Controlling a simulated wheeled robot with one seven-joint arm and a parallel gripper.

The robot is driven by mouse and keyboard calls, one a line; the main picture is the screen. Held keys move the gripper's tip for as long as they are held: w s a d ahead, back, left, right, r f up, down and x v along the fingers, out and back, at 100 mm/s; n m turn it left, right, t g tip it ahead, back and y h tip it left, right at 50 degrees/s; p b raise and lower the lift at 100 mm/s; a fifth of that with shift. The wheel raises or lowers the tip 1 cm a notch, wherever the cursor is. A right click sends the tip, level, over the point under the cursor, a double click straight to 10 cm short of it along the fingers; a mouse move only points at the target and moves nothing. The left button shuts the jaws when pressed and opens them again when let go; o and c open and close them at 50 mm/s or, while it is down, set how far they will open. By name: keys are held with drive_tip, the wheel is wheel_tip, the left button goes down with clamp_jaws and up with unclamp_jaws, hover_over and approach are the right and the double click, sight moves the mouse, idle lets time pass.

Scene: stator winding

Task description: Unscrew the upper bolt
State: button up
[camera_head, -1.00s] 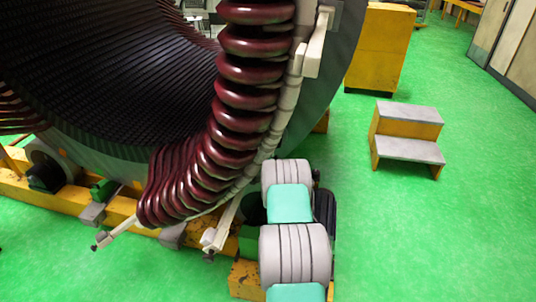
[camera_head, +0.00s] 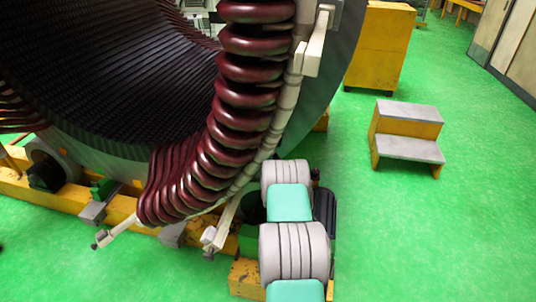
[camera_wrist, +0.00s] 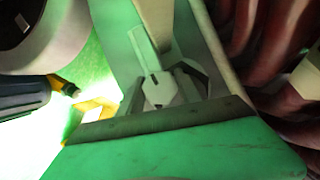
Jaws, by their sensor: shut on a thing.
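In the wrist view my gripper (camera_wrist: 160,88) has its two grey fingers shut around a pale bolt (camera_wrist: 158,92) with a small dark mark. A cream bar (camera_wrist: 155,22) runs up behind the bolt. In the head view a cream bracket (camera_head: 226,222) extends from the lower end of the dark red coils (camera_head: 215,155), with a pale knob (camera_head: 208,235) at its lower end. A second cream bracket (camera_head: 120,230) sticks out to the lower left. I cannot make out my gripper in the head view, nor tell which bolt it holds.
The large dark stator ring (camera_head: 105,70) fills the upper left and rests on a yellow base (camera_head: 70,198). The green floor is clear at the lower right.

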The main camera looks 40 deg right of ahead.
clamp_jaws()
drive_tip(key=n+b, duration=0.1)
drive_tip(key=b, duration=0.1)
drive_tip(key=g+b, duration=0.1)
drive_tip(key=b, duration=0.1)
drive_tip(key=shift+w+f+n+h, duration=0.1)
drive_tip(key=shift+f+n+h, duration=0.2)
drive_tip(key=shift+f+n, duration=0.1)
drive_tip(key=shift+r+n+g+b, duration=0.2)
drive_tip(key=shift+n+g+b, duration=0.2)
drive_tip(key=shift+n+b, duration=0.4)
drive_tip(key=shift+r, duration=0.2)
drive_tip(key=o, duration=1.2)
unclamp_jaws()
